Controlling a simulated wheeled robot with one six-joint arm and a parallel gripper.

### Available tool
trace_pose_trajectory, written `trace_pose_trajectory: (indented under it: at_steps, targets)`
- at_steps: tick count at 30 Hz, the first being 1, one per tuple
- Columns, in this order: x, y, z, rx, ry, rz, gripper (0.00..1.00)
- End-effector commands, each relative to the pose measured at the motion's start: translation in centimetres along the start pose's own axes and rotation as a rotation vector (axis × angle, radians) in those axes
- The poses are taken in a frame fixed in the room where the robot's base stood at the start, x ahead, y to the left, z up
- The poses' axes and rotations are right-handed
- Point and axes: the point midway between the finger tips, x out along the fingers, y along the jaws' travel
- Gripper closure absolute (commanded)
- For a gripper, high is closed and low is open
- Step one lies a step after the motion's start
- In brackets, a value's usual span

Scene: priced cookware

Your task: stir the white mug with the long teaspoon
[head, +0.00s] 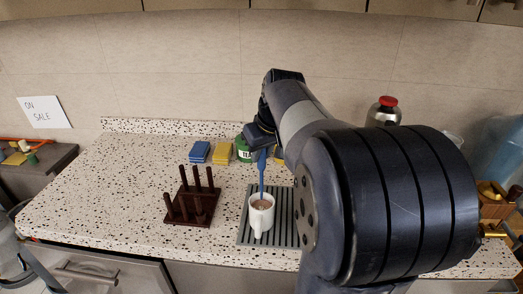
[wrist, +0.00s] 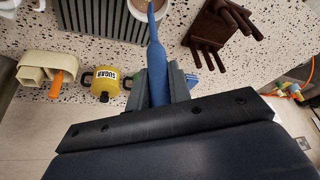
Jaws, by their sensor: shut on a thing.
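A white mug (head: 260,222) with brown liquid stands upright on a grey ridged mat (head: 284,204); in the wrist view only part of the mug (wrist: 240,24) shows at the top edge. My gripper (head: 263,152) is above the mug, shut on the handle of the blue teaspoon (head: 262,178). The spoon points down, and its lower end meets the mug's opening in the head view. I cannot tell how deep it reaches.
A dark wooden rack with upright pegs or handles (head: 193,207) stands left of the mat. Blue (head: 199,152) and yellow (head: 222,153) sponges and a green tin (head: 242,148) stand behind. A yellow sugar pot (wrist: 107,84) is in the wrist view. The left counter is mostly clear.

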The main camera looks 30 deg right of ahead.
Motion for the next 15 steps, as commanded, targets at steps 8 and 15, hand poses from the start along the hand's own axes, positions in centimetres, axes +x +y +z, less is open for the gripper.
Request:
trace_pose_trajectory:
  at_steps: [8, 15]
  targets:
    - [3.0, 0.0, 1.2, 0.000, 0.000, 0.000, 1.00]
    - [5.2, 0.0, 2.1, 0.000, 0.000, 0.000, 1.00]
